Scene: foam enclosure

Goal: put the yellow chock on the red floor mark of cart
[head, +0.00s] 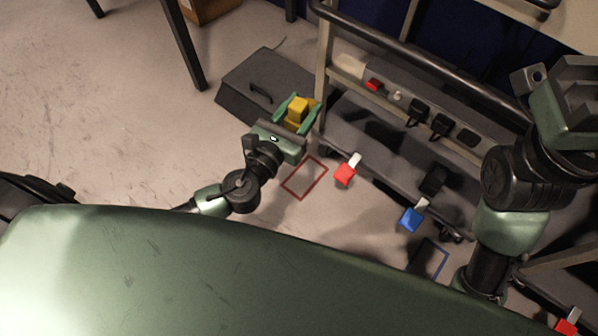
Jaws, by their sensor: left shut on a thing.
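The yellow chock (299,106) is between the green fingers of my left gripper (296,112), which is shut on it. They are in the upper middle of the head view, beside the cart's left post. The red floor mark (304,178), a thin red rectangle outline on the floor, lies below the gripper in the picture, and its inside looks empty. The cart (370,133) stands to the right with dark shelves and a black handle rail. My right gripper (574,88) is at the upper right; its fingers cannot be made out clearly.
A red block with a white tab (345,172) and a blue one (412,216) are along the cart's lower edge. A blue floor mark (430,260) lies farther right. A dark box (258,84) sits behind the chock. Floor at the left is open.

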